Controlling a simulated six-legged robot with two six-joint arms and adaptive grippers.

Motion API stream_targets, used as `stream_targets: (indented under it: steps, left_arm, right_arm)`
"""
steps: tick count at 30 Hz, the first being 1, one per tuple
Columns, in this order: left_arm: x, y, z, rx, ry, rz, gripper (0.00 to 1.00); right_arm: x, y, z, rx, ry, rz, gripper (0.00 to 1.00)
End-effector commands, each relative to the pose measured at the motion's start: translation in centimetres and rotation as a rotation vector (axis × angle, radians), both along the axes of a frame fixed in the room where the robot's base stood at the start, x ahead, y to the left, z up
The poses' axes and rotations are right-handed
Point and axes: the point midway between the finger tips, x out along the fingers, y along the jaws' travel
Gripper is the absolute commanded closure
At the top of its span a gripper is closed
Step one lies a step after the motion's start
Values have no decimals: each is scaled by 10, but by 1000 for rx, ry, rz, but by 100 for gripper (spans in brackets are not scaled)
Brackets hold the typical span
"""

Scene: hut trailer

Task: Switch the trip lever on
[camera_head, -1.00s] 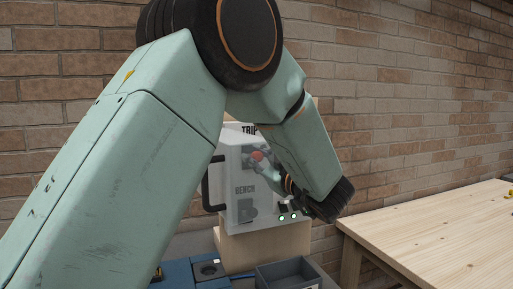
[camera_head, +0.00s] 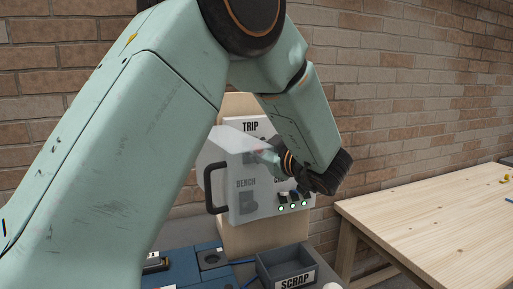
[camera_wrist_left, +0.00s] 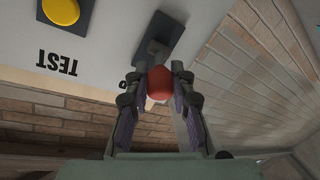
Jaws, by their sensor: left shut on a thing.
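The trip panel (camera_head: 257,127) is a pale board with a "TRIP" label, mounted against the brick wall. The lever shows in the left wrist view as a dark base plate (camera_wrist_left: 157,40) with a short arm ending in a red knob (camera_wrist_left: 159,83). My left gripper (camera_wrist_left: 160,90) is shut on the red knob, one finger on each side. In the head view my left gripper (camera_head: 268,156) is at the upper part of the panel, and my arm hides much of it. The lever's exact angle is unclear. My right gripper is out of view.
A yellow button (camera_wrist_left: 61,10) sits by "TEST". Below are a scrap bin (camera_head: 285,265) and blue case (camera_head: 185,270); right, a wooden table (camera_head: 430,215).

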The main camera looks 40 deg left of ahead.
Motion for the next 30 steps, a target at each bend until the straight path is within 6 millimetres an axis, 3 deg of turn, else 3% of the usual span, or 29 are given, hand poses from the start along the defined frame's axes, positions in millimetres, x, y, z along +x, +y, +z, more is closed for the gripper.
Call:
stream_targets:
  steps: [2, 3, 11, 22, 30]
  left_arm:
    - [1, 0, 3, 5, -6, 0, 100]
    - [1, 0, 3, 5, -7, -1, 75]
    - [0, 0, 2, 3, -4, -1, 54]
    - [-1, -4, 2, 3, -2, -1, 54]
    - [-8, -39, 7, 7, -4, -4, 54]
  right_arm:
    - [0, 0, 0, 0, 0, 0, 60]
    - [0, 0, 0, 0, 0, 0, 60]
    - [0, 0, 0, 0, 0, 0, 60]
    - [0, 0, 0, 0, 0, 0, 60]
    - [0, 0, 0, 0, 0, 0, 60]
